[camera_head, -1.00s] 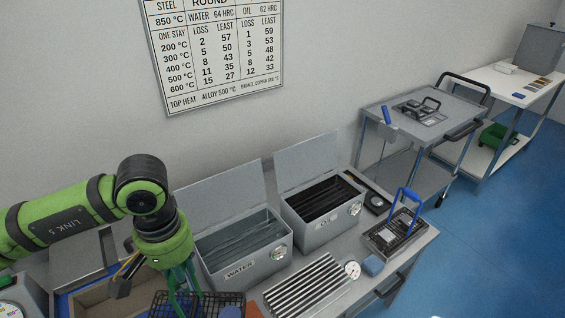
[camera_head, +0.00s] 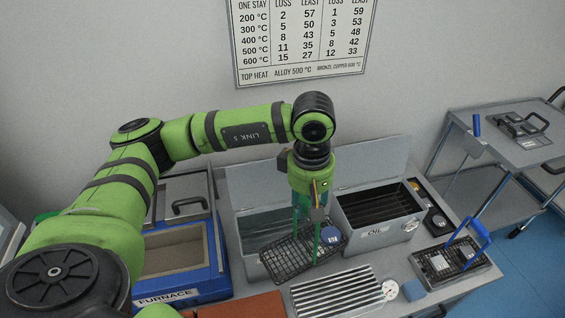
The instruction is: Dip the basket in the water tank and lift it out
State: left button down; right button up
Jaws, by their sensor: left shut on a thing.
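My left gripper (camera_head: 308,238) points down and is shut on the black wire basket (camera_head: 285,262). The basket is at the front of the water tank (camera_head: 247,226), overlapping its front wall and right side in the picture. It looks held above the tank's rim level, but its exact height is hard to tell. My right gripper is not in view.
The grey oil tank (camera_head: 375,236) stands close on the right, lid raised. A ribbed metal rack (camera_head: 335,293) lies in front. A second basket with a blue handle (camera_head: 455,262) stands at the right. The blue furnace (camera_head: 190,285) is at the left.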

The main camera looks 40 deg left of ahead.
pick_arm(q)
jog(key=w+a+n+p, duration=0.3)
jog(key=a+n, duration=0.2)
jog(key=n, duration=1.2)
jog(key=w+a+n+p, duration=0.25)
jog(key=a+n, duration=0.35)
jog(key=n, duration=1)
notch_tip(320, 180, down, 12)
jog(key=b, duration=0.9)
jog(key=shift+d+f+b, duration=0.15)
jog(key=shift+d+b, duration=0.05)
jog(key=shift+b, duration=0.1)
jog(key=shift+r, duration=0.3)
jog(key=shift+r+p, duration=0.65)
jog(key=shift+p, duration=0.05)
jog(key=shift+f, duration=0.1)
